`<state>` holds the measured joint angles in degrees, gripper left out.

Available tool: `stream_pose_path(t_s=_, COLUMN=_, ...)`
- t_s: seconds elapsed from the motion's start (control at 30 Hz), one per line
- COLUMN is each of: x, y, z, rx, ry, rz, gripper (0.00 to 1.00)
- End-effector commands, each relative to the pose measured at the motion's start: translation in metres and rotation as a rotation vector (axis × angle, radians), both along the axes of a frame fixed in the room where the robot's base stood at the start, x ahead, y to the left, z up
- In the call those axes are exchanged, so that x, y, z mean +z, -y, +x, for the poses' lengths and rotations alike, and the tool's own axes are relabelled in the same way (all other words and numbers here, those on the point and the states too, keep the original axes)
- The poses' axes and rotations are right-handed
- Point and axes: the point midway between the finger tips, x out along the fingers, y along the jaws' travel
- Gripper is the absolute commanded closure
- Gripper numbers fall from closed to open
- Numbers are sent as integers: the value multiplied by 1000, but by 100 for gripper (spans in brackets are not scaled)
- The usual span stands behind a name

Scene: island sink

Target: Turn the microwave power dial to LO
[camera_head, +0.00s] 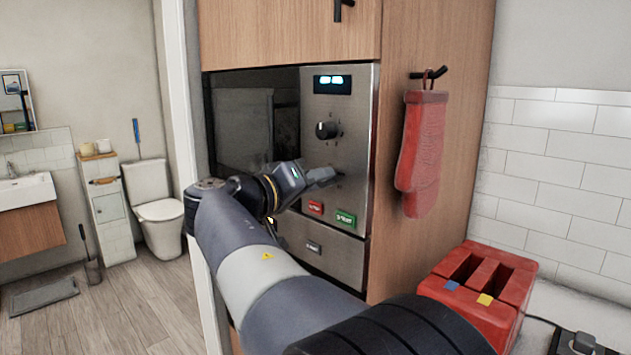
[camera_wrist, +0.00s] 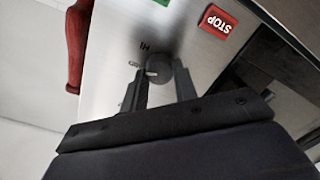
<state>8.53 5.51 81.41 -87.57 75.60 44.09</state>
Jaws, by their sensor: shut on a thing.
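The microwave (camera_head: 340,95) has a steel control panel with an upper black dial (camera_head: 328,130) and a green-lit display (camera_head: 331,83). The lower, power dial (camera_wrist: 155,66) shows in the wrist view as a dark round knob with a pale pointer mark toward the left of that picture. The letters HI (camera_wrist: 145,46) appear upside down close by it. My gripper (camera_head: 322,176) reaches to the panel below the upper dial and covers the lower dial in the head view. In the wrist view its two fingers (camera_wrist: 158,84) are shut on the lower dial. No LO mark is readable.
Below the dial are a red STOP button (camera_head: 315,207) and a green START button (camera_head: 346,219). Red oven mitts (camera_head: 423,150) hang on a hook on the cabinet side. A red toaster (camera_head: 480,285) stands on the counter at right. A bathroom opens at left.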

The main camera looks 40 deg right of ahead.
Motion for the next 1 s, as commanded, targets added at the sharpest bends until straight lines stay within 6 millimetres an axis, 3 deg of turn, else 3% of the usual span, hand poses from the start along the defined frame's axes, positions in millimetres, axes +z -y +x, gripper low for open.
stream_pose_path(t_s=1.0, x=1, y=0, z=2, rx=2, ry=-958, rz=-74, gripper=95)
